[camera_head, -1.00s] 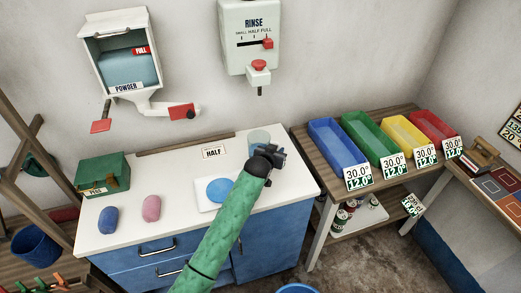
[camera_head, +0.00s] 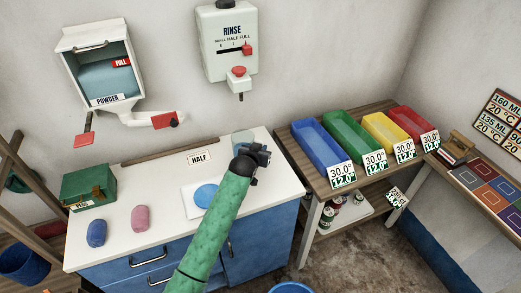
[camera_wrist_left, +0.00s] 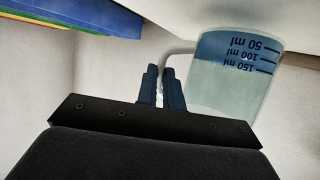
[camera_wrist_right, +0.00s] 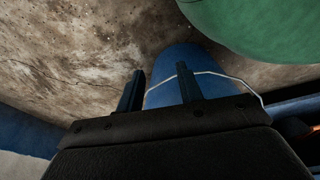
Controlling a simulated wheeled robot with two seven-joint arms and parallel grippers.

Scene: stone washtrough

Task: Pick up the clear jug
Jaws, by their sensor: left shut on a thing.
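The clear jug (camera_head: 241,138) stands at the back right of the white counter, partly hidden behind my left gripper. In the left wrist view the jug (camera_wrist_left: 232,85) appears upside down, bluish and see-through, with marks for 50, 100 and 150 ml. My left gripper (camera_head: 262,152) is at the jug's side. In the left wrist view its fingers (camera_wrist_left: 162,82) are closed together on the jug's thin pale handle (camera_wrist_left: 178,51). Whether the jug's base touches the counter is unclear. My right gripper (camera_wrist_right: 160,88) is open and empty, its fingers apart.
A blue disc (camera_head: 206,195) on a white plate, a HALF card (camera_head: 199,157), two soap-like lumps and a green box (camera_head: 89,186) are on the counter (camera_head: 165,220). The rinse dispenser (camera_head: 228,45) hangs above. Coloured bins stand right. A blue bucket (camera_wrist_right: 178,65) is behind my right fingers.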

